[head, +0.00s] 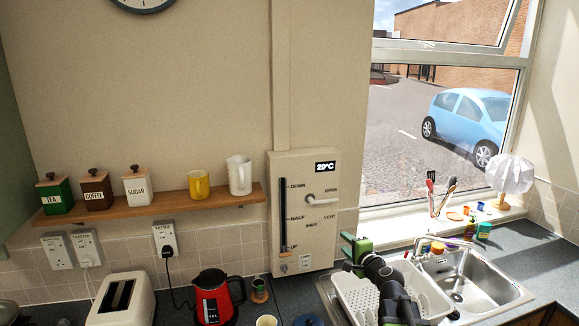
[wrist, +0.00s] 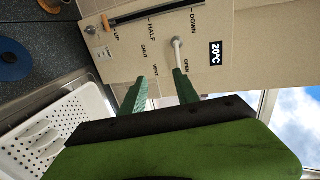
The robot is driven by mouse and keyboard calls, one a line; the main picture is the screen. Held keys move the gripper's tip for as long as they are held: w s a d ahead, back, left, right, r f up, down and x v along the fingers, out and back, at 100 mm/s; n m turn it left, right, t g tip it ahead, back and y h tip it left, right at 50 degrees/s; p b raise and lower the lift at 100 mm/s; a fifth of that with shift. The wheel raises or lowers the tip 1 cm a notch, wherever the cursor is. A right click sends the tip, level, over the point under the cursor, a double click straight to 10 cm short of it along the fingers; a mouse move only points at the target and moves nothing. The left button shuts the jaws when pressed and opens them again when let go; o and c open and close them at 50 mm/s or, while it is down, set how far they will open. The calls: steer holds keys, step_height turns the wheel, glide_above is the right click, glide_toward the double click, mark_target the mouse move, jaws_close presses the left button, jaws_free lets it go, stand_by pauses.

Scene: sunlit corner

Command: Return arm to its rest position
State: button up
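My arm reaches up from the bottom right of the head view. My gripper (head: 357,248) is raised above the white drying rack (head: 368,296), to the right of the beige wall panel (head: 302,225). In the wrist view, its two green fingers (wrist: 158,86) stand apart with nothing seen between them. The panel's white lever (wrist: 178,55) appears just beyond the tip of the right finger there. I cannot tell how far apart they are. In the head view, the lever (head: 322,197) lies near the OPEN mark, up and left of my gripper.
A metal sink (head: 470,270) and a window sill (head: 400,228) with a white lamp (head: 510,175) are to the right. A red kettle (head: 217,297) and a white toaster (head: 122,298) stand at the left. A wooden shelf (head: 150,211) holds canisters and mugs.

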steer(key=s+a+f+n+g+y+b, duration=0.1)
steer(key=s+a+f+n+b, duration=0.1)
steer(key=a+f+b, duration=0.3)
steer(key=s+a+f+n+g+b, duration=0.15)
steer(key=f+b, duration=0.25)
steer(key=f, duration=0.4)
steer(key=s+a+f+n+g+y+b, duration=0.1)
steer(key=a+f+n+b, duration=0.1)
steer(key=f+b, duration=0.3)
steer(key=s+f+n+g+h+b, duration=0.1)
steer(key=s+f+n+g, duration=0.1)
steer(key=f, duration=0.4)
steer(key=s+f+n+g+h+b, duration=0.1)
steer(key=s+f+n+g+b, duration=0.1)
steer(key=s+f, duration=0.3)
steer(key=s+f+n+g+h+b, duration=0.1)
steer(key=s+f+n+g+b, duration=0.1)
steer(key=f, duration=0.5)
steer(key=shift+s+g, duration=0.55)
steer(key=shift+s, duration=0.45)
steer(key=s+d+f+n+g+h+p, duration=0.1)
steer(key=s+d+f+n+g+h, duration=0.1)
steer(key=s+d, duration=0.4)
steer(key=s+n+g+h, duration=0.1)
steer(key=s+g, duration=0.1)
steer(key=s, duration=0.2)
steer(key=shift+d+g, duration=0.3)
